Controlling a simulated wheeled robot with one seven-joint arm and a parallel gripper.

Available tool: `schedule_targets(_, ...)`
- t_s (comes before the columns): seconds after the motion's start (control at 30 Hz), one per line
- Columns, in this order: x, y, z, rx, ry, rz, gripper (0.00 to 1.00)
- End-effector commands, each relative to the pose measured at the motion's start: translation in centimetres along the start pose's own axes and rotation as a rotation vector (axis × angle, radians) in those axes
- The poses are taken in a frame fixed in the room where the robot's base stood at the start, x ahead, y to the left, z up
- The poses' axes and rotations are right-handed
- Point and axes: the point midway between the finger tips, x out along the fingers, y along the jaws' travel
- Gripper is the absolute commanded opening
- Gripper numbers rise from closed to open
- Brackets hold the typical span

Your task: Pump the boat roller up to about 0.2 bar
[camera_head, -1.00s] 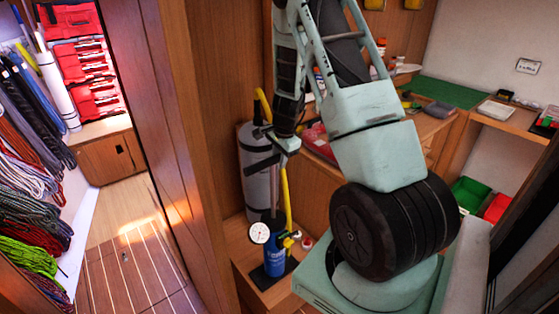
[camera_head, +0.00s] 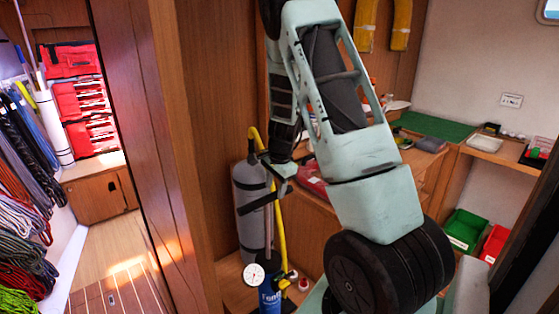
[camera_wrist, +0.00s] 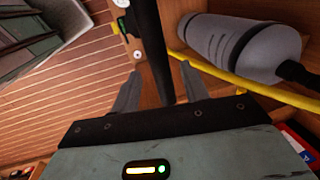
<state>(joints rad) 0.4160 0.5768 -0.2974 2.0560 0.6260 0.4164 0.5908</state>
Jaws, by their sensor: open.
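The hand pump (camera_head: 270,298) has a blue body, a thin rod (camera_head: 269,225) and a round white gauge (camera_head: 253,274) too small to read. A yellow hose (camera_head: 281,235) runs beside it. A grey cylinder with black straps (camera_head: 249,228), seemingly the boat roller, stands behind the pump; it also shows in the wrist view (camera_wrist: 225,45). My gripper (camera_head: 278,172) is above the pump, at the top of the rod. In the wrist view, its fingers (camera_wrist: 160,67) are apart, with a dark bar (camera_wrist: 152,30), seemingly the pump handle, between them. Finger contact is unclear.
A wooden partition (camera_head: 150,150) stands left of the pump. A workbench with a green mat (camera_head: 435,125) and green (camera_head: 464,230) and red bins (camera_head: 494,243) are at right. Coiled lines (camera_head: 25,215) hang at far left.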

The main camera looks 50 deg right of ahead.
Motion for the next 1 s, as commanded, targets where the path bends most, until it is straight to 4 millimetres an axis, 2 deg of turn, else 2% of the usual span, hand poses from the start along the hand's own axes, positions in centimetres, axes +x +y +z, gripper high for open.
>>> schedule_targets(0.03, -1.3, -0.1, 0.1, -0.001, 0.001, -0.005, 0.45)
schedule_targets(0.3, -7.7, -0.1, 0.1, -0.001, 0.0, -0.005, 0.45)
schedule_targets(0.5, -11.1, -0.1, 0.0, -0.002, 0.0, -0.004, 0.45)
schedule_targets(0.7, -12.6, 0.0, 0.0, 0.0, 0.0, 0.0, 0.45)
schedule_targets(1.0, -12.7, 0.0, 0.0, 0.001, 0.0, 0.001, 0.46)
